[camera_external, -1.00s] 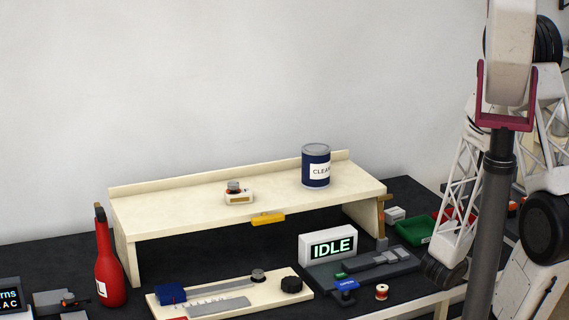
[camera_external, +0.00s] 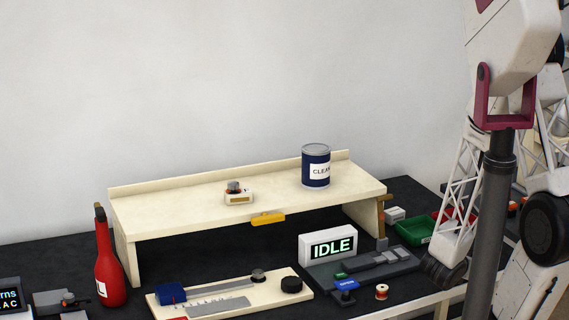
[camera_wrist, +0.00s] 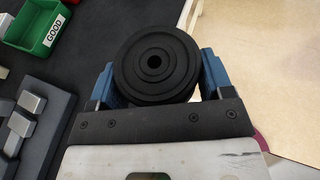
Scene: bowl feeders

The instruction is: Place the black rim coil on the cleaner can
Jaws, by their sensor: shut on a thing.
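The cleaner can (camera_external: 316,167) is dark blue with a grey lid and a white label. It stands upright on the right part of the cream shelf (camera_external: 190,205) in the external view. In the wrist view my gripper (camera_wrist: 158,80) is shut on the black rim coil (camera_wrist: 154,62), a round black disc with a small centre hole, held between two blue fingers. The can does not show in the wrist view.
A green bin (camera_wrist: 38,25) marked GOOD is at upper left in the wrist view. A small device (camera_external: 238,195) sits on the shelf left of the can. A red bottle (camera_external: 108,262) stands left of the shelf. An IDLE display (camera_external: 328,246) stands below its right end.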

